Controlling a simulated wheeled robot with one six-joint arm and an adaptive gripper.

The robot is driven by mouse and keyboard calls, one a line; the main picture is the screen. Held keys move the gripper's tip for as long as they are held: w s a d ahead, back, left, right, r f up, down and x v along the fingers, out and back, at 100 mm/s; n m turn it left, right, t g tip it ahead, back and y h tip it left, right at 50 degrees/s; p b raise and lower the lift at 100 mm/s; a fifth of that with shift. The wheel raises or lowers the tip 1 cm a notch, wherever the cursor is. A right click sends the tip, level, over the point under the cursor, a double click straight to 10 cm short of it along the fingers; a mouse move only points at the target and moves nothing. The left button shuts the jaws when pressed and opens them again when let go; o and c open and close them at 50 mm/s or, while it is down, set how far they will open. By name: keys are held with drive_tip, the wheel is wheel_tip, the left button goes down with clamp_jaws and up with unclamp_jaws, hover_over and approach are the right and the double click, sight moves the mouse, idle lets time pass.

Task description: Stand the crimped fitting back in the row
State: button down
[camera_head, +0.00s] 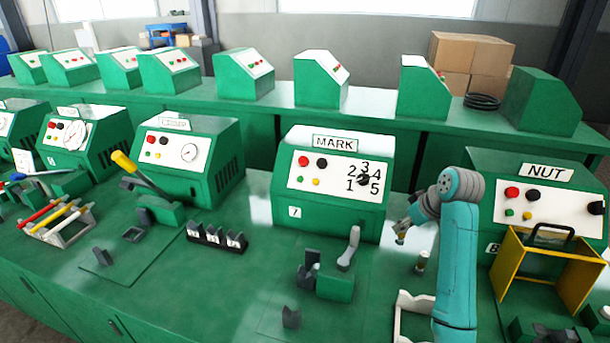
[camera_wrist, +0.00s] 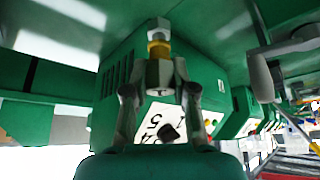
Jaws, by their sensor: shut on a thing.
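My gripper (camera_head: 403,230) is right of the MARK machine, above the bench, partly hidden by my arm's wrist. In the wrist view my gripper (camera_wrist: 160,88) is shut on a fitting (camera_wrist: 159,48), a silver piece with a brass-coloured ring around its middle. The held end is between the fingers; the other end sticks out beyond them. A small fitting-like piece (camera_head: 421,262) stands upright on the bench just right of and below the gripper in the head view. A black rack (camera_head: 208,238) left of the MARK machine holds three grey-and-white pieces.
The MARK machine (camera_head: 334,215) stands left of my gripper. The NUT machine (camera_head: 520,192) and a yellow frame (camera_head: 503,268) stand to the right. A white stand (camera_head: 402,300) is partly hidden by my arm.

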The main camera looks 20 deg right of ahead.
drive_tip(key=shift+s+d+f, duration=0.1)
drive_tip(key=shift+f, duration=4.9)
drive_tip(key=c, duration=0.9)
unclamp_jaws()
drive_tip(key=shift+f, duration=0.1)
drive_tip(key=shift+c, duration=0.2)
drive_tip(key=v, duration=1.2)
